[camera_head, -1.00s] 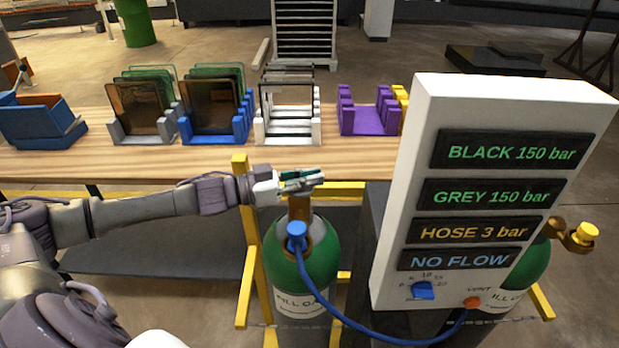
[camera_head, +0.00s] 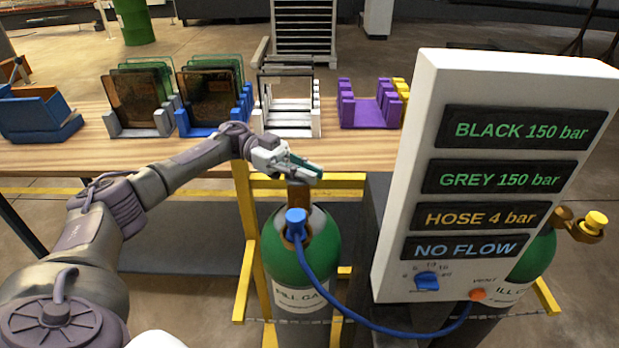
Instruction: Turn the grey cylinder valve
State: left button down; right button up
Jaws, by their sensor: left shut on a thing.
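A gas cylinder with a green shoulder (camera_head: 283,262) and a white label stands at centre, in a yellow frame. Its brass valve neck (camera_head: 299,199) is at the top, with a blue hose connector (camera_head: 295,218) on its front. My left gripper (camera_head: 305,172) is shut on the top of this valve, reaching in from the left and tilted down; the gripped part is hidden. A second green-shouldered cylinder (camera_head: 535,258) with a brass valve and yellow knob (camera_head: 596,220) is partly behind the panel. The panel (camera_head: 408,150) reads BLACK 150 bar, GREY 150 bar, HOSE 4 bar, NO FLOW. My right gripper is not in view.
A blue hose (camera_head: 375,330) runs from the connector to the panel's lower side. The panel has a blue knob (camera_head: 427,282) and an orange vent button (camera_head: 478,294). Behind, a wooden table (camera_head: 60,158) holds several coloured racks, including a purple one (camera_head: 370,112).

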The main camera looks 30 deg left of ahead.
pick_arm(q)
jog(key=shift+s+m+g+b, duration=0.15)
jog(key=shift+m+g+b, duration=0.65)
jog(key=shift+m+g, duration=0.5)
jog(key=shift+r+g+y, duration=0.1)
jog(key=shift+g+y, duration=0.2)
jog(key=shift+g, duration=0.1)
jog(key=c, duration=1.2)
grip_release()
jog(key=shift+s, duration=0.1)
notch_tip(320, 180, up, 10)
